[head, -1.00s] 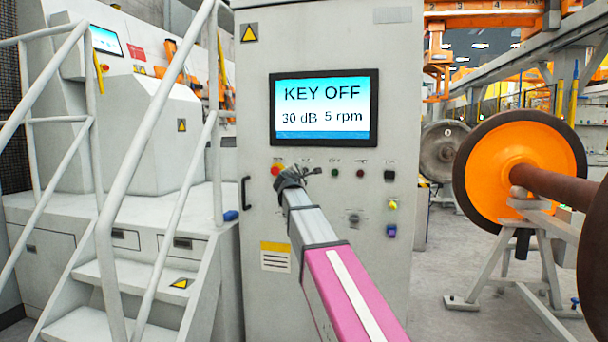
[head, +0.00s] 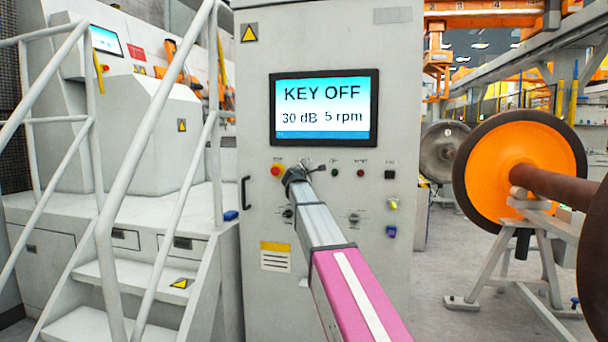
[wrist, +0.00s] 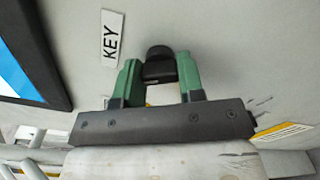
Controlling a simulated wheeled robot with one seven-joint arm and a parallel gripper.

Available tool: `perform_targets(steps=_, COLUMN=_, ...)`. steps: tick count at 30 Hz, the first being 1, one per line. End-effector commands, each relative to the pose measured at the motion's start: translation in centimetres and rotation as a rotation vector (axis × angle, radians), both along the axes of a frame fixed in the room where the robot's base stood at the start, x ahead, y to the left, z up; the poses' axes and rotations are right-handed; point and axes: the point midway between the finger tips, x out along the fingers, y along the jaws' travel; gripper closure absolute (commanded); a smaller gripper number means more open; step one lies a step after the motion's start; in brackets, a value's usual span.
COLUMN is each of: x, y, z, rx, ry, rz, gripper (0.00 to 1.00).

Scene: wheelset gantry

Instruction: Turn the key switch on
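The key switch is a black knob (wrist: 160,65) on the grey panel, beside a white label (wrist: 111,38) reading KEY in the wrist view. My gripper (wrist: 160,72) has its two green fingers spread apart, one on each side of the knob. Little or no gap shows at the knob's sides, and I cannot tell whether the fingers touch it. In the head view my gripper (head: 295,174) is at the left part of the control row and hides the switch. The screen (head: 324,107) above reads KEY OFF, 30 dB, 5 rpm.
A red button (head: 277,170) sits left of my gripper. Green, red and black controls (head: 390,174) lie to its right, and a grey knob (head: 354,218) lower down. White stair railings (head: 150,110) stand at left. An orange wheel (head: 515,172) stands at right.

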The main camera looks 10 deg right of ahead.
Motion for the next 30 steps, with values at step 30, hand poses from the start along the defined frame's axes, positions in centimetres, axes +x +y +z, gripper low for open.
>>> perform_targets(steps=30, x=-0.04, y=-0.05, z=-0.08, rx=0.469, ry=-0.192, rz=-0.002, gripper=0.88)
